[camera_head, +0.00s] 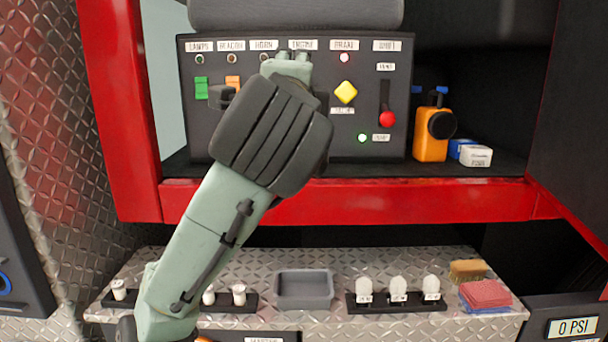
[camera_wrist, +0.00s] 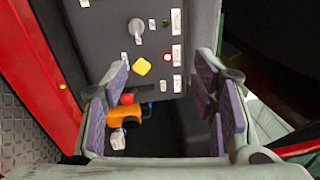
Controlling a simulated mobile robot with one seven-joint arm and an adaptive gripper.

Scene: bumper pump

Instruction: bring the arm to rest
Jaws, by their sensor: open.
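My gripper (camera_wrist: 165,100) is open in the wrist view, with its two padded fingers apart and nothing between them. In the head view my arm reaches up in front of the dark control panel (camera_head: 384,145), and its end covers the panel's middle left part. The fingertips are mostly hidden behind my wrist there. The panel carries a yellow diamond knob (camera_head: 345,92), a lever with a red ball (camera_head: 387,119), and green and orange switches. I cannot tell whether my gripper touches the panel.
A red frame (camera_head: 400,202) surrounds the panel. An orange container (camera_head: 431,134) stands right of it, beside small blue and white boxes (camera_head: 475,155). Below, a metal shelf (camera_head: 330,262) holds a grey tray (camera_head: 304,289), several white-topped pieces, a brush (camera_head: 467,270) and a red sponge (camera_head: 485,294).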

